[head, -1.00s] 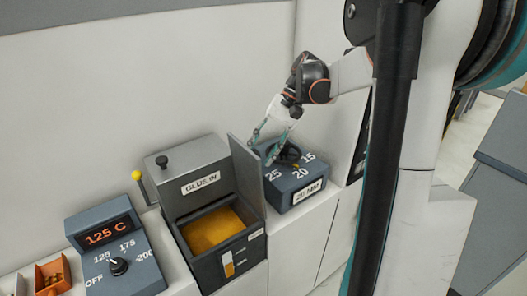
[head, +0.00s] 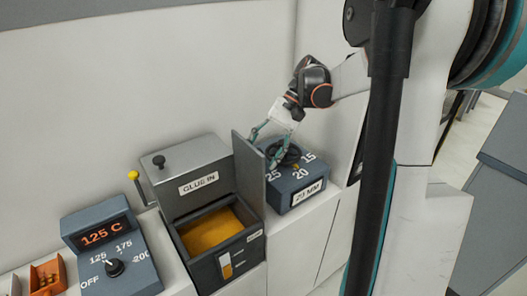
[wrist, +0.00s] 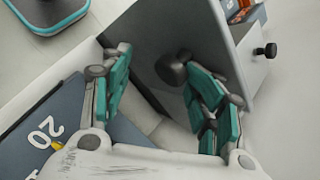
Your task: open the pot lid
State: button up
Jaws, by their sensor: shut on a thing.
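The glue pot is a dark box (head: 235,271) with yellow glue (head: 209,231) showing in its open top. Its grey lid (head: 248,172) stands upright on the pot's right side. In the wrist view the lid's face (wrist: 212,40) carries a dark round knob (wrist: 172,69). My gripper (head: 262,150) is at the lid's right side, above the dial box. In the wrist view its teal fingers (wrist: 153,62) are at the knob, which sits against the right finger. Contact of the left finger with the knob is not clear.
A dial box (head: 303,190) marked 20 MM stands close right of the lid, under my fingers. The glue hopper (head: 190,178) with a black knob is behind the pot. A temperature box (head: 110,250) reading 125 C and an orange bin (head: 47,276) are at left.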

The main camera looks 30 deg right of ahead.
jog(key=shift+s, duration=0.1)
jog(key=v, duration=1.2)
jog(key=shift+a, duration=0.1)
